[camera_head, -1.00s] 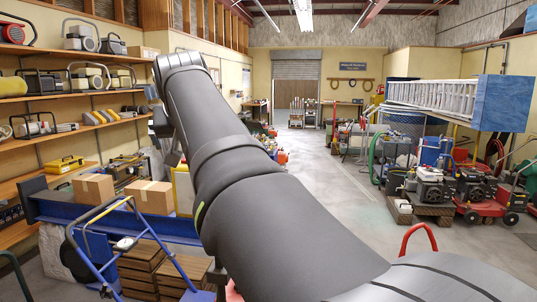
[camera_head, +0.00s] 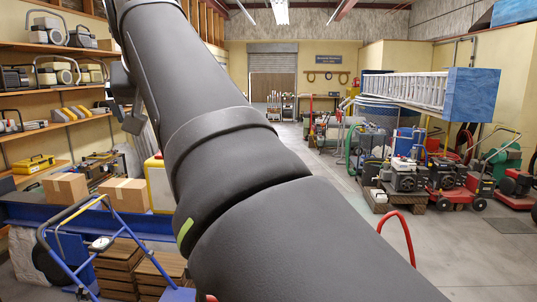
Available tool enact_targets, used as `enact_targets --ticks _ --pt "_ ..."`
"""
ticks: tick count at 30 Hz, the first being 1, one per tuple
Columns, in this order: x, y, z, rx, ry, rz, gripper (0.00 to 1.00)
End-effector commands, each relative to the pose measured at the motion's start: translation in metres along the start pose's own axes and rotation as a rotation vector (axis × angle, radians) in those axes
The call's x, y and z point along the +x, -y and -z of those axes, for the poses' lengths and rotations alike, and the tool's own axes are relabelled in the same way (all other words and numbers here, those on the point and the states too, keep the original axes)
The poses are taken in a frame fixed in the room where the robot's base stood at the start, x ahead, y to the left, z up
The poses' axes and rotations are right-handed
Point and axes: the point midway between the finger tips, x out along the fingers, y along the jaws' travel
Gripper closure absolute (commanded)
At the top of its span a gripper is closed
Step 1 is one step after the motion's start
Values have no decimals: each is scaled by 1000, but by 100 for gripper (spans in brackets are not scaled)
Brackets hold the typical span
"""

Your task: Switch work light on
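I cannot pick out a work light or its switch for certain. A yellow-edged pale panel (camera_head: 158,184) stands just left of my arm, partly hidden by it; I cannot tell what it is. My arm crosses the middle of the view and leaves it at the top left. A dark part at its far end, seemingly my gripper (camera_head: 128,105), shows partly beside the arm, in front of the left shelves. Its fingers cannot be made out, and no contact with anything is visible.
Shelves (camera_head: 62,90) with machines line the left. Cartons (camera_head: 124,193), a blue-framed trolley (camera_head: 75,243) and stacked brown slabs (camera_head: 118,268) stand front left. Mowers (camera_head: 462,184) and a ladder (camera_head: 400,90) are at right. The middle aisle floor (camera_head: 318,165) is clear.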

Motion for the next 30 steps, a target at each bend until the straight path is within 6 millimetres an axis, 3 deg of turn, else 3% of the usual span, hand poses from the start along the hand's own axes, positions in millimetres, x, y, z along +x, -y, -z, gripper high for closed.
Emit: enact_targets --ticks 6,7,13,22,30 --pt "0 0 0 0 0 0 0" --pt "0 0 0 0 0 0 4" --pt "8 -1 -4 20 4 -39 43" --pt "48 -2 -17 115 -64 -271 100" --pt "70 15 -18 163 -264 -424 100"
